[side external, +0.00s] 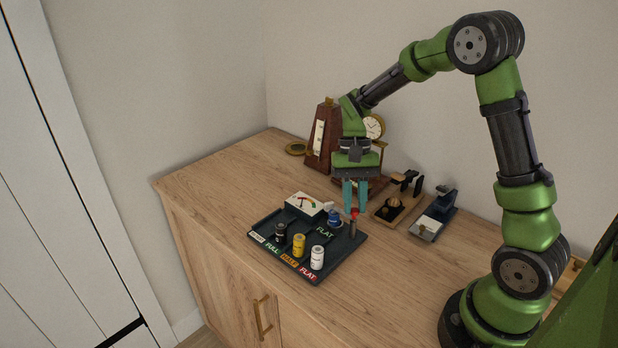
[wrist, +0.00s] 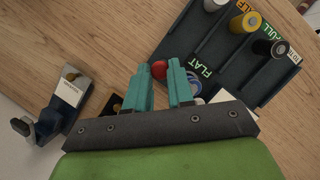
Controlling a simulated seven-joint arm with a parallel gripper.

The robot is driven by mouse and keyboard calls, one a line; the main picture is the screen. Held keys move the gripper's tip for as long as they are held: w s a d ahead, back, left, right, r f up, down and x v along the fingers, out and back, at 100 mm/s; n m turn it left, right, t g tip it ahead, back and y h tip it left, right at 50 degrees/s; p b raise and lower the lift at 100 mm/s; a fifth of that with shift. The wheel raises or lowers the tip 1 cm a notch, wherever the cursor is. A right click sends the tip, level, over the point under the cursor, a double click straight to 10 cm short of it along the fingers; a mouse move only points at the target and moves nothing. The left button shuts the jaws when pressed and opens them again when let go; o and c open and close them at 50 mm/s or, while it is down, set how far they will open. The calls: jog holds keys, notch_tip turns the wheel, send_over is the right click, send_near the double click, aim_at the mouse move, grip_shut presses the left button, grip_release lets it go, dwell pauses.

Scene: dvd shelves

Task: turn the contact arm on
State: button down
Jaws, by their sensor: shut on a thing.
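A battery tester, a dark tray (side external: 263,228), stands on the cabinet top. A small lever with a red knob (side external: 354,212), which looks like the contact arm, rises at its right back corner. My gripper (side external: 354,205) points down over this corner, its teal fingers on either side of the knob. In the wrist view the red knob (wrist: 159,69) shows between the tips of my gripper (wrist: 158,78), which is shut on it. The lever's lower part is mostly hidden. A white meter (side external: 304,204) and a blue-topped battery (side external: 334,218) stand beside it on the tray.
Black (side external: 280,233), yellow (side external: 298,246) and white (side external: 317,258) batteries stand along the tray's front by labels. A wooden metronome (side external: 322,138) and a gold clock (side external: 374,127) stand behind my gripper. A blue stapler-like device (side external: 436,215) lies to the right. The tabletop left of the tray is clear.

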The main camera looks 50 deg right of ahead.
jog(key=c, duration=1)
grip_release()
jog(key=v, duration=1.7)
jog(key=shift+s+a, duration=0.1)
jog(key=s+a+n+t, duration=0.1)
jog(key=s+a+t, duration=0.2)
jog(key=s+a, duration=0.1)
jog(key=s+a+n+t, duration=0.2)
jog(key=s+a+t, duration=0.2)
jog(key=s, duration=0.2)
jog(key=s+a+n+t+h, duration=0.1)
jog(key=s+a+t, duration=0.2)
jog(key=s+a, duration=0.1)
jog(key=shift+s+a+n+t, duration=0.3)
jog(key=shift+s+n, duration=0.1)
jog(key=shift+s, duration=0.2)
